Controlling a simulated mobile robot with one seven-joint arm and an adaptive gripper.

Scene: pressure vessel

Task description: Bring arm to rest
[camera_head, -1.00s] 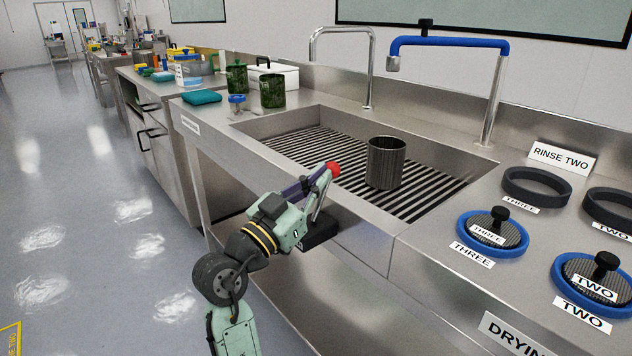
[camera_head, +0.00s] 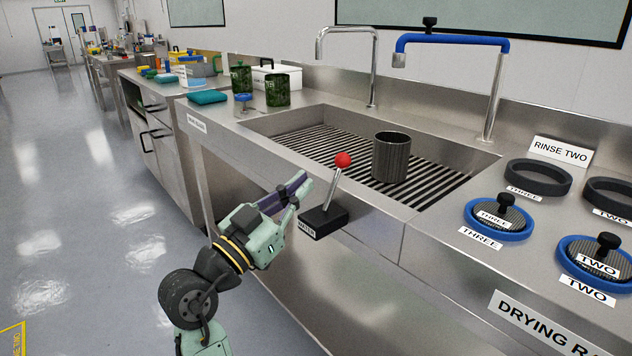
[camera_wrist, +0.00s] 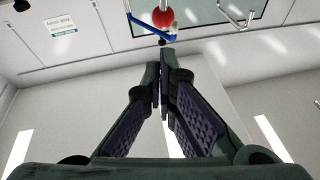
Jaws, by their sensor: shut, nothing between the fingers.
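My gripper (camera_head: 301,184) is in front of the sink's front edge, with its fingers closed together and nothing between them. In the wrist view the two fingers (camera_wrist: 162,85) meet at their tips. A lever with a red ball knob (camera_head: 343,160) stands on a black base (camera_head: 323,221) on the sink's front rim, just right of my gripper. The lever leans to the right, and a visible gap separates it from my fingers. The red knob also shows at the top of the wrist view (camera_wrist: 162,17).
A dark metal cylinder (camera_head: 391,158) stands on the sink's slatted grate (camera_head: 345,150). Blue-rimmed lids (camera_head: 499,222) and dark rings (camera_head: 538,178) lie on the counter at right. Green jars (camera_head: 278,90) stand at the back left. The floor (camera_head: 80,200) at left is clear.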

